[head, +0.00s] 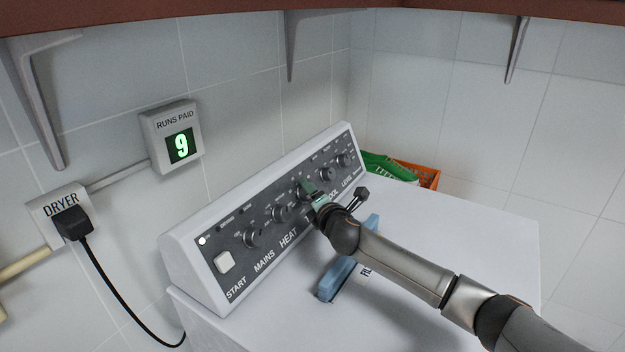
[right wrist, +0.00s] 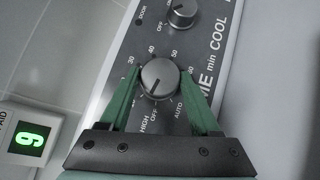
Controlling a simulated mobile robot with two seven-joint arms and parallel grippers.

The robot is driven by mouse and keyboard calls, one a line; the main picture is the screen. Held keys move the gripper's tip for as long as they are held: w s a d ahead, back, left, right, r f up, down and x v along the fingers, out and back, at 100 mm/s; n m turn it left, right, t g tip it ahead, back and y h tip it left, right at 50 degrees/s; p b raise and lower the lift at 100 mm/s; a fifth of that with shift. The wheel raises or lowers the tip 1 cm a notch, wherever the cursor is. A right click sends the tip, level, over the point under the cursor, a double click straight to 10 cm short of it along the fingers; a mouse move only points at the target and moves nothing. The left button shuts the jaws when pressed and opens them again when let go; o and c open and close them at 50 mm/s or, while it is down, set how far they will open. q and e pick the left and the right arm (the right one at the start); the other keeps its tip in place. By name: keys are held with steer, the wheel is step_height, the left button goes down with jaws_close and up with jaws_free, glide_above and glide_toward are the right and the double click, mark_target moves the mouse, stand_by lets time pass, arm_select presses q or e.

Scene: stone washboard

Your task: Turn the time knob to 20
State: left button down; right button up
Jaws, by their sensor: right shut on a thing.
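The time knob (right wrist: 160,78) is a round grey knob on the dryer's dark control panel. In the right wrist view its dark pointer line points down, a little left, roughly toward OFF. Marks 30, 40 and 50 show around its upper side, with AUTO at lower right; the 20 mark is hidden behind a finger or too small to read. My right gripper (right wrist: 159,85) is shut on the knob, one green finger on each side. In the head view the right gripper (head: 308,192) reaches the panel's middle and hides the knob. My left gripper is not in view.
The white dryer (head: 480,225) has more knobs along its panel, including the cool knob (right wrist: 182,13) close by. A blue-handled object (head: 338,278) lies on the top below my right arm. An orange basket (head: 430,177) stands behind. A wall display (head: 180,147) reads 9.

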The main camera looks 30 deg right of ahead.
steer(key=shift+r+m+g+p, duration=0.35)
steer(key=shift+m+g+p, duration=0.25)
steer(key=shift+m+p, duration=0.25)
steer(key=shift+m+g, duration=0.7)
steer(key=shift+m, duration=0.25)
steer(key=m+g, duration=0.2)
steer(key=m, duration=0.1)
steer(key=shift+w+m+g, duration=0.2)
steer(key=shift+m+g, duration=0.1)
steer(key=shift+g, duration=0.1)
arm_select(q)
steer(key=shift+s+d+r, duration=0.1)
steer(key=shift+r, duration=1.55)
arm_select(e)
steer(key=shift+r+m+g+y, duration=0.15)
steer(key=shift+m+g+y, duration=0.25)
steer(key=shift+m+g, duration=0.7)
steer(key=shift+m, duration=0.3)
steer(key=o, duration=1.4)
